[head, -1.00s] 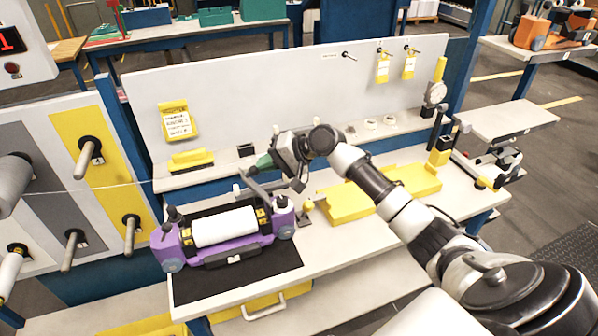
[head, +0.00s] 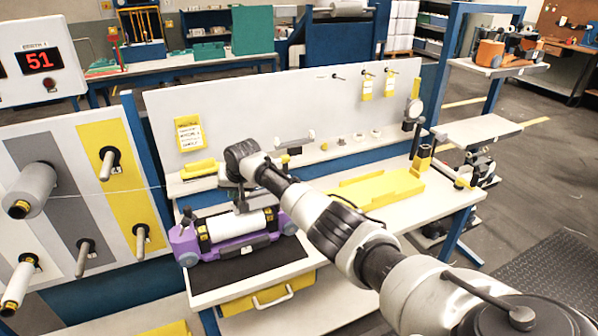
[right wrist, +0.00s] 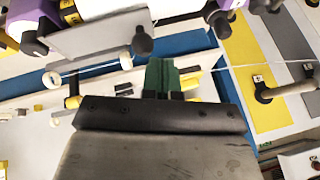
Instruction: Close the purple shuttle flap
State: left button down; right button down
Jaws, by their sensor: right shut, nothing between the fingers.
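The purple shuttle (head: 213,252) lies on a black mat (head: 255,263), with a white roll (head: 238,223) in its open middle. A grey plate that looks like its flap (right wrist: 97,37) shows in the right wrist view, below the purple ends at the top. In the head view the flap is largely hidden by my arm, and its exact angle is unclear. My right gripper (right wrist: 162,77) is shut and empty, with green fingertips together. In the head view it is over the back of the shuttle, partly hidden by its own wrist. My left gripper is not in view.
A yellow tray (head: 378,190) lies on the bench right of the shuttle. A back panel (head: 270,110) with a yellow card rises behind. A spool rack (head: 70,190) stands at the left, with a thread running from it. The bench's front right is clear.

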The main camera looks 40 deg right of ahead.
aim_at(234, 214)
jog(key=shift+w+a+f+h, duration=0.15)
jog(key=shift+f+h, duration=0.15)
jog(key=shift+f, duration=0.25)
jog(key=shift+f+h, duration=0.3)
jog(key=shift+f, duration=0.05)
jog(key=shift+w+f, duration=0.1)
jog(key=shift+f, duration=0.5)
jog(key=shift+a, duration=0.15)
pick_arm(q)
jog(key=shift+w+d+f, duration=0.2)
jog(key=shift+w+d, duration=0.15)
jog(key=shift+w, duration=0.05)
pick_arm(e)
jog(key=shift+a+f, duration=0.1)
jog(key=shift+f, duration=0.05)
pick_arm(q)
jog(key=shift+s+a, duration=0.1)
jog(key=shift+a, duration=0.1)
pick_arm(e)
jog(key=shift+f, duration=0.1)
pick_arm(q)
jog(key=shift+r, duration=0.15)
